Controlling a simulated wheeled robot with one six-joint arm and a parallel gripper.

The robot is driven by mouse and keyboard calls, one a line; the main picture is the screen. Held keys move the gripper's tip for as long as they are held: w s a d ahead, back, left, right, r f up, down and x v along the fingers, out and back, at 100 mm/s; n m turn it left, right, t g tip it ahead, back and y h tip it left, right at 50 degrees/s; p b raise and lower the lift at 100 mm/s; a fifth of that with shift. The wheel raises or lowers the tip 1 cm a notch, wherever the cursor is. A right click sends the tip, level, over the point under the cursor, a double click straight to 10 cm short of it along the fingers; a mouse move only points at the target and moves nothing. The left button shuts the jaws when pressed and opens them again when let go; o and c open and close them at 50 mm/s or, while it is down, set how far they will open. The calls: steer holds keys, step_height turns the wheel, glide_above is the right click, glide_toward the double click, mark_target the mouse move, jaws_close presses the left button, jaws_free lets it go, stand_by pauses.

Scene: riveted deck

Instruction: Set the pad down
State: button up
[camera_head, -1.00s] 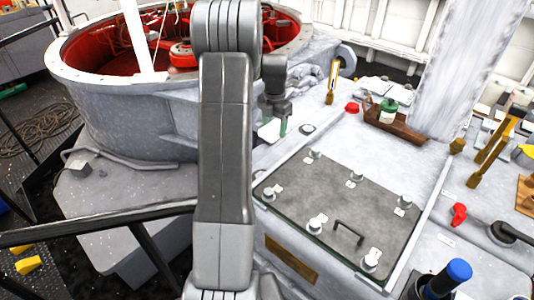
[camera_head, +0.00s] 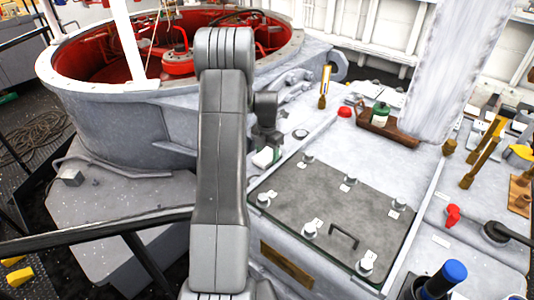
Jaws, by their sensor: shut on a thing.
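A small white pad (camera_head: 265,157) shows at the end of my arm, beside the far left edge of the dark hatch plate (camera_head: 325,205). My gripper (camera_head: 270,150) is shut on it, with the wrist pointing down. My own arm covers part of the left side of the view, and the fingertips are small and partly hidden. I cannot tell whether the pad touches the grey surface under it.
The hatch plate has several bolts and a black handle (camera_head: 343,236). Behind stand a brown tray (camera_head: 395,130) with a green bottle (camera_head: 379,114), a red knob (camera_head: 344,112) and a brush (camera_head: 324,88). A large round red-lined opening (camera_head: 90,78) is at left.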

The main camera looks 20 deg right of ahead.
mark_target(267, 155)
steer(key=shift+f, duration=0.2)
steer(key=o, duration=0.7)
steer(key=shift+r, duration=0.1)
step_height(267, 155, up, 12)
steer(key=shift+r, duration=0.1)
steer(key=shift+f, duration=4.3)
